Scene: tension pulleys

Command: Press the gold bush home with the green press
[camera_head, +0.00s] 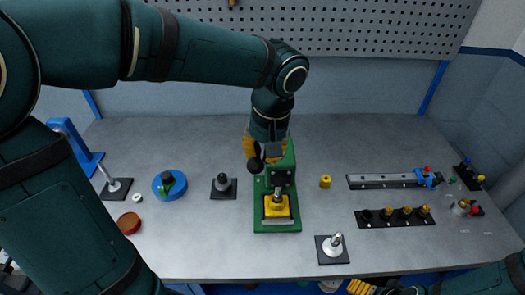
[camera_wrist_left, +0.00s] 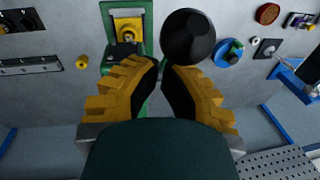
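The green press (camera_head: 288,160) stands mid-table; its bed also shows in the left wrist view (camera_wrist_left: 146,22). A yellow block (camera_head: 277,210) sits on the bed under the grey ram (camera_head: 278,192). I cannot make out the gold bush separately from it. The press's black ball knob (camera_head: 254,166) also shows large in the left wrist view (camera_wrist_left: 188,37), just beyond the right-hand fingertip. My left gripper (camera_wrist_left: 160,68) is at the knob, its fingertips almost together with nothing visible between them. My right gripper (camera_head: 360,288) is cut off at the bottom edge.
A small yellow cylinder (camera_head: 325,182) stands right of the press. A black strip with gold-topped pieces (camera_head: 395,223) and a grey rail (camera_head: 383,181) lie farther right. A grey post on a black plate (camera_head: 332,250) is in front. A blue round fixture (camera_head: 169,184) stands left.

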